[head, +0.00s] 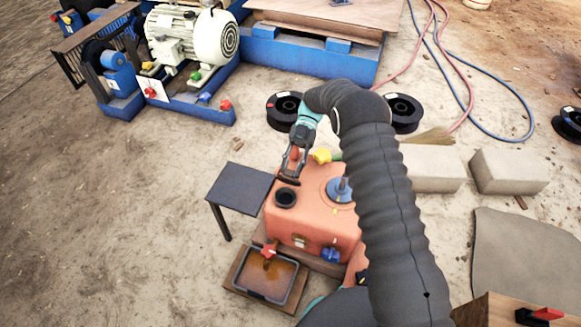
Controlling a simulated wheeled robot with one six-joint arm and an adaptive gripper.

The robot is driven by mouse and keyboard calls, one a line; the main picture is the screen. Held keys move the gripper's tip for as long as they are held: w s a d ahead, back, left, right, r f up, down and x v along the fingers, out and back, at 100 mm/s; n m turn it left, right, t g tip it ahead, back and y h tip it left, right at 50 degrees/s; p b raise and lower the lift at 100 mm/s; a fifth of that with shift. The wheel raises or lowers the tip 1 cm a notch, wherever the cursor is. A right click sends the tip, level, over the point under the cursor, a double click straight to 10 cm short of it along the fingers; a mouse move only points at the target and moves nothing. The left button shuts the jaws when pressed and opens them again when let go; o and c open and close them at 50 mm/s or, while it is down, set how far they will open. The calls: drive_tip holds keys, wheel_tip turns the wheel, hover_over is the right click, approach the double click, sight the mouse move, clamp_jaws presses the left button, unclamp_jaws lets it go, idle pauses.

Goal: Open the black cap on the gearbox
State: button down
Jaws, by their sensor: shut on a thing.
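The orange gearbox (320,215) stands low in the middle of the head view. On its top left is a round black neck (286,198) with a dark inside. The black cap (289,182) shows as a thin dark shape just behind the neck, at my fingertips. My gripper (290,176) comes down from above and is shut on the cap. I cannot tell whether the cap still touches the neck or is joined to it. My arm hides the right part of the gearbox.
A small dark table (240,188) stands left of the gearbox. A tray (267,277) with brown liquid lies in front, below a red tap (269,251). A yellow knob (321,155) and a blue fitting (339,190) are close to my gripper. Concrete blocks (508,170) lie right.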

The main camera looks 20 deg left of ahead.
drive_tip(key=shift+w+g, duration=0.2)
drive_tip(key=shift+g, duration=0.1)
idle(0.4)
drive_tip(key=c, duration=0.8)
unclamp_jaws()
drive_tip(key=shift+c, duration=0.2)
